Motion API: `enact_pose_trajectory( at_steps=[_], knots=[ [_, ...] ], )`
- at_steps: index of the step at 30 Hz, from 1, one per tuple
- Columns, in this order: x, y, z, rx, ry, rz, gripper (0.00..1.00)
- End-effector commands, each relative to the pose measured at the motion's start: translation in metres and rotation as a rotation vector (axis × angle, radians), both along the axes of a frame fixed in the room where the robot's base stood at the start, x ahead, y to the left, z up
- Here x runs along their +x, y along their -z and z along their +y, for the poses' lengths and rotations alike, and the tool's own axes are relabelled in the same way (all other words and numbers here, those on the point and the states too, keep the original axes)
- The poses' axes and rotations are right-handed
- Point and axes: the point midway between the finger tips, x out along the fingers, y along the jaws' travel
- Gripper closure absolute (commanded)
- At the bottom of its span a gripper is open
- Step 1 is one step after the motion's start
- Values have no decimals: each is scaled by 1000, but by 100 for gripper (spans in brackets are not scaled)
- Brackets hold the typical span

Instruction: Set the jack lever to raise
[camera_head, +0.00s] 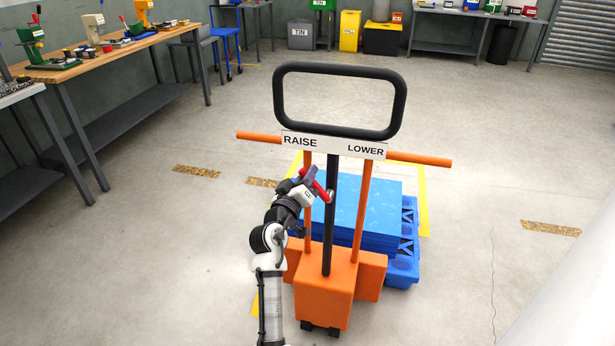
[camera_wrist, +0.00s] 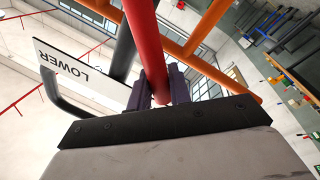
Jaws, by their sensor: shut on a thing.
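The pallet jack (camera_head: 325,285) stands upright with an orange body, a black post (camera_head: 330,225) and a black loop handle. A white sign under the loop reads RAISE (camera_head: 300,142) at left and LOWER (camera_head: 366,150) at right. The red jack lever (camera_head: 320,189) joins the post below the sign and slants up and left from it, on the RAISE side. My gripper (camera_head: 312,180) is at the lever, left of the post. In the wrist view the red lever (camera_wrist: 146,45) runs between the dark fingers, which are shut on it. My gripper partly hides the lever in the head view.
A blue pallet (camera_head: 404,268) with blue sheets (camera_head: 375,200) stands behind the jack. A workbench (camera_head: 120,50) is at left. The floor at right is clear.

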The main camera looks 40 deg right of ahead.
Motion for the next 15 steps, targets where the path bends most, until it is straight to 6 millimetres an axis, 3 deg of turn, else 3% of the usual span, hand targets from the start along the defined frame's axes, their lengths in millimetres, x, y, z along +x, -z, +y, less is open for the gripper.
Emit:
enact_pose_trajectory(
  at_steps=[6, 7, 9, 11, 15],
  knots=[
    [1, 0, 1, -4, -3, 4, 100],
    [1, 0, 1, -3, -4, 4, 76],
    [1, 0, 1, -3, -4, 4, 67],
    [1, 0, 1, -3, -3, 3, 61],
    [1, 0, 1, -2, -2, 3, 61]
  ],
)
